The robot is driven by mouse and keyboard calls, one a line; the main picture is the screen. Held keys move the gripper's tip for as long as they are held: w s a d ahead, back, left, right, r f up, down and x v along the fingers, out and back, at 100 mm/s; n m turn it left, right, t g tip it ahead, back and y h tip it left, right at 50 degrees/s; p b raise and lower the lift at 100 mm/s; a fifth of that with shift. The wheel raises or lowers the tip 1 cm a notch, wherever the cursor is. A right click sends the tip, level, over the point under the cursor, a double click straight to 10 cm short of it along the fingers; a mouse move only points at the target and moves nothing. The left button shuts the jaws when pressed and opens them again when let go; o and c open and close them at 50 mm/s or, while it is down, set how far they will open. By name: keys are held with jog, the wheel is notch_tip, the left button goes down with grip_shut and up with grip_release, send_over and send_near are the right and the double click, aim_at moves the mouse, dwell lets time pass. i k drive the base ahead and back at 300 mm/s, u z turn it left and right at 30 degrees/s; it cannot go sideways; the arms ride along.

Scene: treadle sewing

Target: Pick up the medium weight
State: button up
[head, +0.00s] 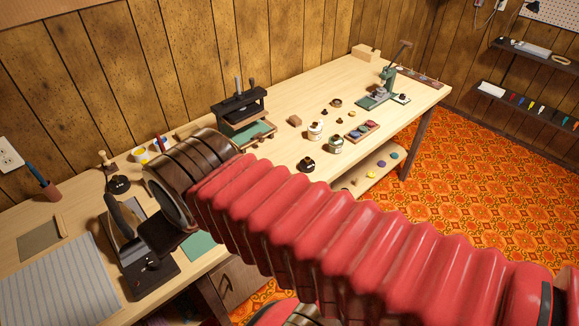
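My arm, in a red ribbed sleeve, crosses the head view from lower right to left, ending in a dark brown ringed wrist. My gripper (155,225) is at that end, over the left part of the table. Its fingers cannot be told clearly from the dark shapes there, so I cannot see whether it is open. A dark round weight-like piece with a knob (306,165) stands on the table's front middle. Which one is the medium weight is not clear.
The wooden table (300,85) runs along the panelled wall. It holds a black press (240,108), a green press (388,85), jars (315,131), a tray of coloured pieces (362,131) and striped cloth (62,280). Wall shelves (530,105) are at right. Orange patterned floor is clear.

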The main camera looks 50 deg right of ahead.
aim_at(306, 165)
jog(key=u, duration=0.5)
jog(key=k, duration=1)
jog(key=z, duration=0.8)
jog(key=i, duration=1)
jog(key=z, duration=0.1)
